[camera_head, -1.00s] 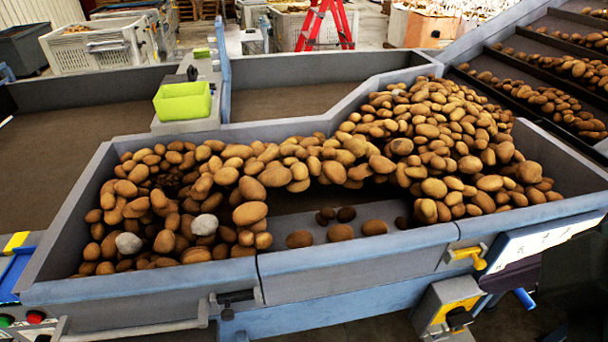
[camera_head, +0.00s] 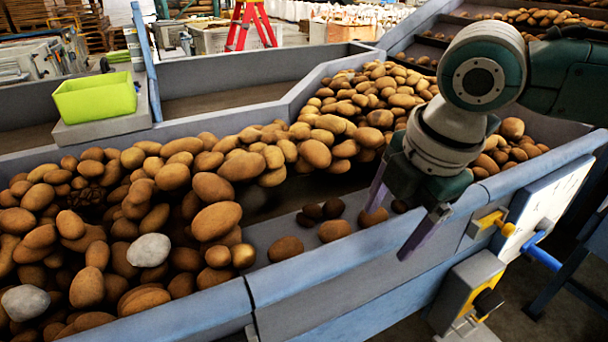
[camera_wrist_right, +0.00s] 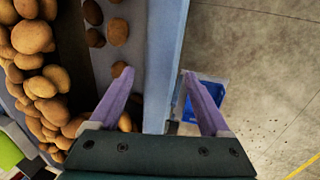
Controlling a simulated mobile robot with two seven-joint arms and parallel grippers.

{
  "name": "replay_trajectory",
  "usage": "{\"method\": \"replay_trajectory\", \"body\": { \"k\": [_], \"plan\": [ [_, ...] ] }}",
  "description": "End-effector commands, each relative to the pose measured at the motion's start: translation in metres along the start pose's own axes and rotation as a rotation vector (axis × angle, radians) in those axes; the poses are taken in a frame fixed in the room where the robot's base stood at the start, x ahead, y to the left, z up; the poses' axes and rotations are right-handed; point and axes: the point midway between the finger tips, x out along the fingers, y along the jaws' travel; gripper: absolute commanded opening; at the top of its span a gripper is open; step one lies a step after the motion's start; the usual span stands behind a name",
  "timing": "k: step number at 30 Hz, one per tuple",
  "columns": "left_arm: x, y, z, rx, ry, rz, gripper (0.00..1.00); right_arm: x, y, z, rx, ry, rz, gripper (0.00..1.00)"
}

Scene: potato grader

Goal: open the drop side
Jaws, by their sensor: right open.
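The drop side (camera_head: 345,290) is the blue-grey front panel of the potato bin, upright, with a seam to the fixed wall at its left end. A yellow latch handle (camera_head: 490,222) sits near its right end. My right gripper (camera_head: 387,234) is open and empty over the panel's top edge. In the right wrist view the fingers of this gripper (camera_wrist_right: 158,74) lie either side of the blue top rim (camera_wrist_right: 166,38), one on the potato side and one outside. Whether they touch the rim cannot be told. My left gripper is out of view.
Potatoes (camera_head: 215,220) are heaped in the bin, with a few loose on its floor behind the panel. Two grey stones (camera_head: 148,250) lie among them. A green tub (camera_head: 95,97) stands behind. A yellow-and-grey box with a black knob (camera_head: 487,302) juts out at front right.

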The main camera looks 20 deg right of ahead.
Motion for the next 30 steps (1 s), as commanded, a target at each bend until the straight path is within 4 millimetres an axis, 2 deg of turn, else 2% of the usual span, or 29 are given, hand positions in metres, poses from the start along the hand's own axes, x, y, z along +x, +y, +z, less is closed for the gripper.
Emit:
{"method": "replay_trajectory", "body": {
  "k": [3,6,16,30],
  "plan": [
    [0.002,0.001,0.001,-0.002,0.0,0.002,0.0,0.018,0.0,-0.001,0.001,0.001,0.0,0.81],
    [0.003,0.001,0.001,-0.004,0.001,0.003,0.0,0.025,0.0,0.0,0.0,0.0,0.0,0.81],
    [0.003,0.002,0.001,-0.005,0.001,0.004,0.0,0.029,0.0,0.0,-0.001,0.0,0.002,0.81],
    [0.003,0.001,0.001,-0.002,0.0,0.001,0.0,0.028,0.0,0.0,-0.001,-0.001,0.001,0.28]
  ]
}}
